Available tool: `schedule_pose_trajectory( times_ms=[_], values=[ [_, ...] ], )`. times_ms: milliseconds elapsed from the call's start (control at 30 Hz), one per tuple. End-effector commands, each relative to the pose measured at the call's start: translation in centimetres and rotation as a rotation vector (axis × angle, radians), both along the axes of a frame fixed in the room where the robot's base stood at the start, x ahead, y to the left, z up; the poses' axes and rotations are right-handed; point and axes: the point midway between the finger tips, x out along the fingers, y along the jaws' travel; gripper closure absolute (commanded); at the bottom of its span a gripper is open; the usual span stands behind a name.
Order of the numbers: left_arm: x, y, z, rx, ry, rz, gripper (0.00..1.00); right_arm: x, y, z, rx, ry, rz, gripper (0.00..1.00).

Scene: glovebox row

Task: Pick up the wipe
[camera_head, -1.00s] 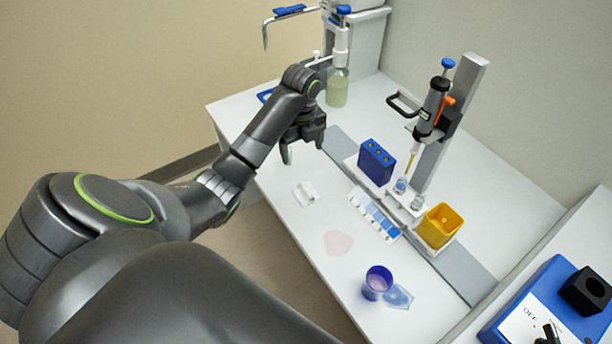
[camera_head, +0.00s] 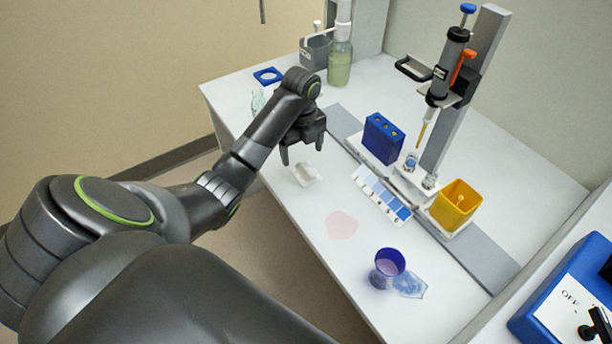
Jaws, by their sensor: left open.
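The wipe (camera_head: 306,175), a small crumpled white piece, lies on the white bench top near its left front edge. My left gripper (camera_head: 303,154) is open and points down just above and behind the wipe in the picture. Nothing shows between its fingers, and I cannot tell the exact height of the tips above the bench. My right gripper is not in view.
A pink spill (camera_head: 342,225) and a blue cup (camera_head: 388,264) are nearer on the bench (camera_head: 300,222). A blue block (camera_head: 383,138), a colour strip (camera_head: 382,195), a yellow bin (camera_head: 455,205) and a pipette stand (camera_head: 468,90) are to the right. A bottle (camera_head: 340,64) stands behind.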

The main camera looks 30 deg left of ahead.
Motion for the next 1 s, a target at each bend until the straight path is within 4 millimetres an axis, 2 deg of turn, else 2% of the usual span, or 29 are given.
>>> schedule_pose_trajectory(
  times_ms=[100, 333, 633, 1000],
  values=[
    [0.0, 0.1, -1.7, -0.001, 0.003, 0.001, 0.20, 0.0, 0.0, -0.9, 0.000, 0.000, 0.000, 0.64],
    [0.0, 0.2, -4.6, -0.001, 0.004, 0.001, 0.20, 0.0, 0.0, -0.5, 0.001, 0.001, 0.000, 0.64],
    [0.0, 0.2, -5.1, 0.000, 0.001, -0.001, 0.20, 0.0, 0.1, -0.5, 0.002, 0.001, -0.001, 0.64],
    [0.0, 0.2, -5.1, 0.000, 0.001, -0.001, 0.67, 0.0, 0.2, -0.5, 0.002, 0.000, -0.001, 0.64]
  ],
)
